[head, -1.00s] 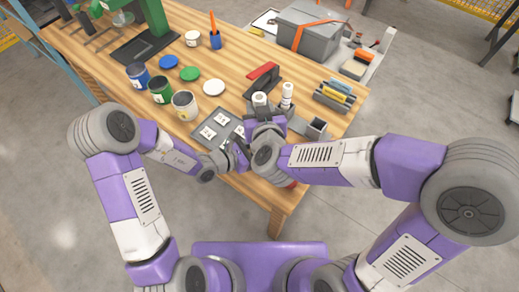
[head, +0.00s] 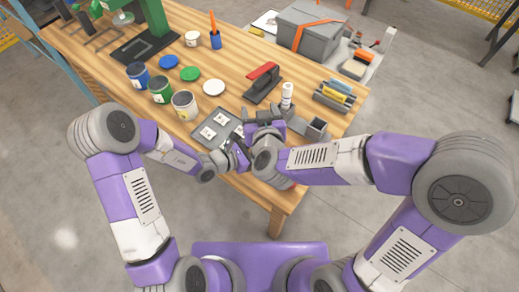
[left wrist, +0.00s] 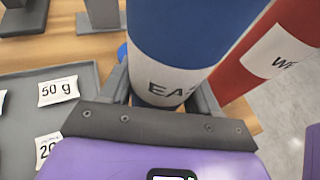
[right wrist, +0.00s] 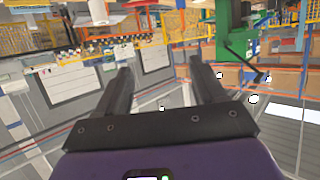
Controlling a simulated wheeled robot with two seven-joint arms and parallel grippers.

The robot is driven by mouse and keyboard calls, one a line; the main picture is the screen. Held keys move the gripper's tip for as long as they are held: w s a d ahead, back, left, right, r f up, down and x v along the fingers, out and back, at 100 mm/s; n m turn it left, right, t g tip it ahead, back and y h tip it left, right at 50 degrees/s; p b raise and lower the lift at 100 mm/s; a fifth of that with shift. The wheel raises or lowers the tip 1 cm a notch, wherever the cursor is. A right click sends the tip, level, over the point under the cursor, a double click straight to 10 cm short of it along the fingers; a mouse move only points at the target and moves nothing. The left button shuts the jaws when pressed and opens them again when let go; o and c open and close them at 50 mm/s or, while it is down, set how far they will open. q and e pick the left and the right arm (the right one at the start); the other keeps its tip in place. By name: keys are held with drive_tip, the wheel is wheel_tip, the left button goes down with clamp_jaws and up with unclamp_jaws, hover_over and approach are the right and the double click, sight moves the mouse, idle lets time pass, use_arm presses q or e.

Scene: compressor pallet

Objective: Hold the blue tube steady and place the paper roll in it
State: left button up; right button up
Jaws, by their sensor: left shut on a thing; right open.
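The blue tube (left wrist: 190,40) stands upright in the left wrist view, with a white band lettered "EA". My left gripper (left wrist: 165,95) is shut around its lower part; in the head view this gripper (head: 240,147) is largely hidden among the arms. A red tube (left wrist: 265,55) with a white band stands close beside it. My right gripper (head: 264,118) is just beyond the left one in the head view. In the right wrist view it (right wrist: 161,70) is open, with nothing between its fingers. I see no paper roll now; the tube's mouth is out of view.
A grey tray (head: 203,136) with white weight packets lies left of my grippers. A white bottle (head: 287,92), a red-handled tool (head: 262,80) and a rack of coloured items (head: 335,95) stand beyond and right. Paint cans (head: 184,105) are farther left.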

wheel_tip(320, 180, up, 10)
idle(0.5)
use_arm(q)
drive_tip(key=o, duration=1.1)
drive_tip(key=shift+o, duration=0.2)
drive_tip(key=shift+a, duration=0.1)
drive_tip(key=v, duration=1.2)
